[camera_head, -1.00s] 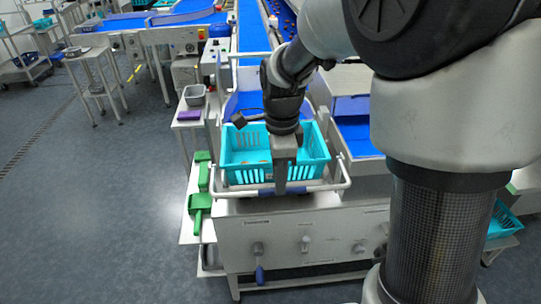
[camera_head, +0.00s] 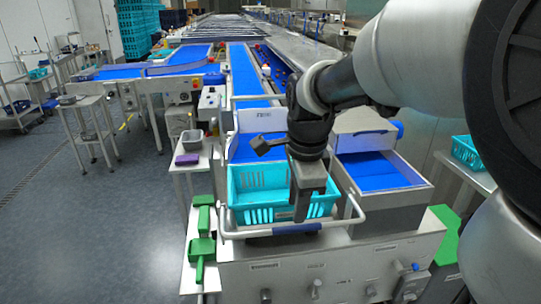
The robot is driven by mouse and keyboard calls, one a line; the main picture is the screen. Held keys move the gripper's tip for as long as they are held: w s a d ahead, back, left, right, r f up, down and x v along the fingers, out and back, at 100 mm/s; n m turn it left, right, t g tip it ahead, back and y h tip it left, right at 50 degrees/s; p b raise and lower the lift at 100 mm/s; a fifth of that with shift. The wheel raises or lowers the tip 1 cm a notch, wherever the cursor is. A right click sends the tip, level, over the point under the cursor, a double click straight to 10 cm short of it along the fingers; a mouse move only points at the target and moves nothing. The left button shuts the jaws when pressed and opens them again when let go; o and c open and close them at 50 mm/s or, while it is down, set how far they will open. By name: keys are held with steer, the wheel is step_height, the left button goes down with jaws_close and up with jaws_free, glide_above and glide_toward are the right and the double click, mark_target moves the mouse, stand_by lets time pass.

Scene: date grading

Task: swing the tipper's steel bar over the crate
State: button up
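The turquoise crate (camera_head: 262,177) sits upright in the tipper at the front of the machine. The tipper's steel bar (camera_head: 240,233) is a pale loop low along the crate's near side, with its ends rising at both sides. A dark blue sleeve (camera_head: 285,230) covers its middle. My gripper (camera_head: 303,217) points down in front of the crate's near wall, its tips at or just above the sleeve. It hides part of the crate. Whether the fingers touch the bar, or are open or shut, I cannot tell from this angle.
A blue-lined chute (camera_head: 375,172) lies right of the crate, and a blue belt (camera_head: 250,75) runs away behind it. Green scoops (camera_head: 202,247) lie on the left side shelf. Knobs and levers line the front panel (camera_head: 340,270). Open floor (camera_head: 90,235) lies left.

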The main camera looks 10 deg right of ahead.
step_height(320, 180, up, 8)
steer(key=s+p, duration=0.1)
steer(key=shift+s, duration=0.25)
steer(key=shift+f, duration=0.1)
